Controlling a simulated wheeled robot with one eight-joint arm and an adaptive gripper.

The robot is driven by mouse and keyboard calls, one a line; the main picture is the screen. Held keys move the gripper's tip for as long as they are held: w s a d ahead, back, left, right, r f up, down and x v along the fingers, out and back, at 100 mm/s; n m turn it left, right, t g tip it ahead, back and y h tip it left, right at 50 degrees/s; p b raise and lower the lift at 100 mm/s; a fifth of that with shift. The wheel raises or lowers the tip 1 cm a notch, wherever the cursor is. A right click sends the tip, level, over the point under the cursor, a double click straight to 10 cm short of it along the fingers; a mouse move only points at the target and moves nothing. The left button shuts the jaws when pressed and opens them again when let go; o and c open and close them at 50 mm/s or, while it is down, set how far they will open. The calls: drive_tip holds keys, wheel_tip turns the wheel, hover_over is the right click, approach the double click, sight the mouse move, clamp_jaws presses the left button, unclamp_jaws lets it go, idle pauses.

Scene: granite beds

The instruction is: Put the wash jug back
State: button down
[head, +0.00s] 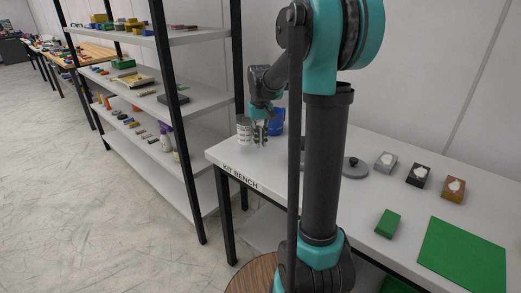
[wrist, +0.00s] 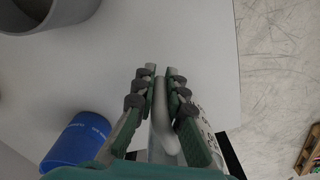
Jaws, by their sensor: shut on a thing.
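My gripper (head: 259,136) is over the left end of the white bench, beside a pale, lettered container that looks like the wash jug (head: 244,130). In the wrist view, my gripper (wrist: 160,85) has its fingers closed on a pale, curved, handle-like piece (wrist: 164,125). The right finger partly covers dark lettering there. Most of the jug's body is hidden in the wrist view. I cannot tell whether its base touches the bench.
A blue container (head: 276,121) stands just right of my gripper and shows at lower left in the wrist view (wrist: 77,142). The bench (head: 325,145) also holds a grey lid (head: 355,168), small blocks and a green mat (head: 462,256). A shelf rack (head: 190,103) stands left.

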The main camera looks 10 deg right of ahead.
sight(260, 127)
drive_tip(key=shift+f, duration=2.05)
drive_tip(key=shift+f, duration=0.15)
drive_tip(key=c, duration=1.6)
unclamp_jaws()
wheel_tip(260, 127, up, 12)
drive_tip(key=shift+r, duration=0.15)
